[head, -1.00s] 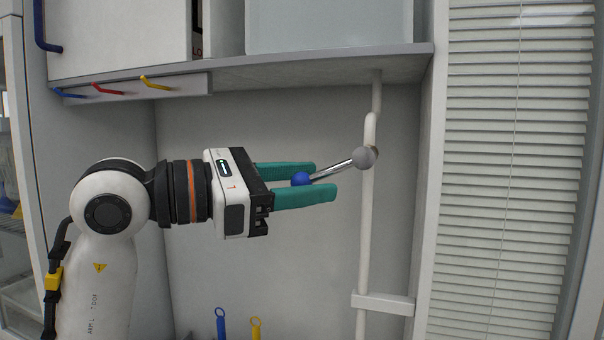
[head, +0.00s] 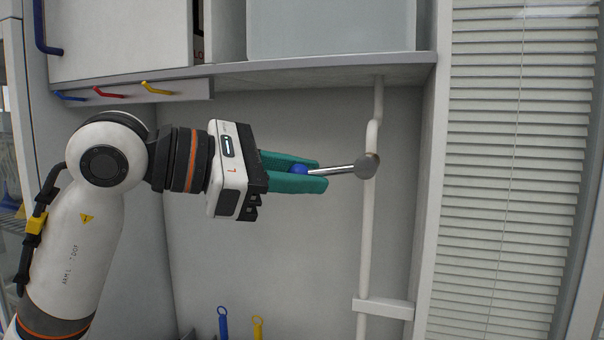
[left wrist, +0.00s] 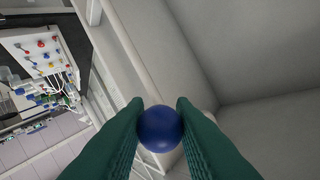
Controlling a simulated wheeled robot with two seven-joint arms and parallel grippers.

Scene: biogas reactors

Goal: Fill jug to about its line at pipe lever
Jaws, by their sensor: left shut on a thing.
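The pipe lever (head: 338,169) is a short metal rod with a blue ball at its left end. It joins a grey round hub on the white vertical pipe (head: 367,235). My left gripper (head: 306,175) comes in from the left, its green fingers shut on the blue ball. The ball (left wrist: 160,128) also shows between the fingertips in the left wrist view. The rod lies nearly level, its hub end slightly higher. No jug is seen in either view. My right gripper is not in view.
A shelf (head: 330,68) runs above the lever, with blue, red and yellow hooks (head: 156,90) at its left. A bracket (head: 383,308) crosses the pipe low down. Blue and yellow ringed handles (head: 223,322) stand below. A slatted blind (head: 510,180) is at right.

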